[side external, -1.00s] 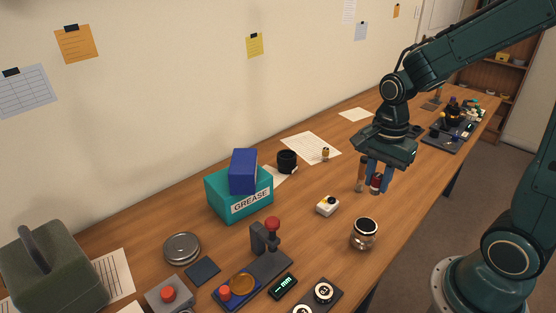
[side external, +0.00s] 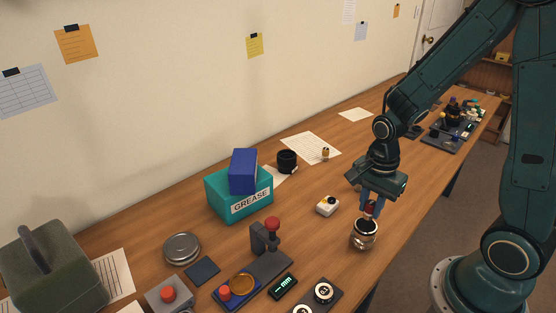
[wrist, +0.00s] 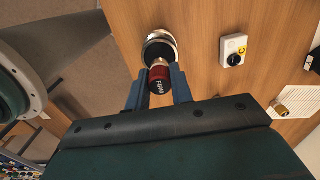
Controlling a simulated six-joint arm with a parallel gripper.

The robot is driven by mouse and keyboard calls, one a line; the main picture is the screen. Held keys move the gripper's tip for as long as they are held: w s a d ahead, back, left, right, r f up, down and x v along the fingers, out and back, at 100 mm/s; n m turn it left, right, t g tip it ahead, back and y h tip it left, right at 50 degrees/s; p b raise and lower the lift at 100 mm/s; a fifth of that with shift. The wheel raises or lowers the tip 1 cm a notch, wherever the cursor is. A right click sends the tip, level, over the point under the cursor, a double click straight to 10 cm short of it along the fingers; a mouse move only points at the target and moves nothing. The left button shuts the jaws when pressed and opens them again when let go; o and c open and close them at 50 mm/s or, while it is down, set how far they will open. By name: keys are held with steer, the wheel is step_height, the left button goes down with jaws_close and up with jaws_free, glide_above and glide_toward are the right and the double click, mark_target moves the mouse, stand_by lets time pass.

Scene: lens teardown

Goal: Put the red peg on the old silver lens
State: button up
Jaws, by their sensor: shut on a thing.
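The old silver lens (side external: 363,238) stands upright on the wooden table, toward its front edge. In the wrist view the silver lens (wrist: 158,46) shows its dark glass and bright rim beyond the peg. My gripper (side external: 370,209) is directly over the lens, pointing down. Its blue fingers are shut on the red peg (wrist: 159,88), one on each side. The peg has a dark lettered end facing the wrist camera and a paler far end. That far end is right at the lens top; I cannot tell if they touch.
A white box with a dark knob (side external: 327,206) sits left of the lens. A teal grease box (side external: 240,200) with a blue block (side external: 243,171) on it stands farther left. A grey press stand (side external: 262,258) is at the front. The table between the white box and lens is clear.

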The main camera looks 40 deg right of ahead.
mark_target(372, 202)
steer(key=shift+f, duration=1.15)
steer(key=shift+f, duration=0.15)
steer(key=o, duration=0.9)
steer(key=shift+o, duration=0.2)
steer(key=shift+r, duration=6.2)
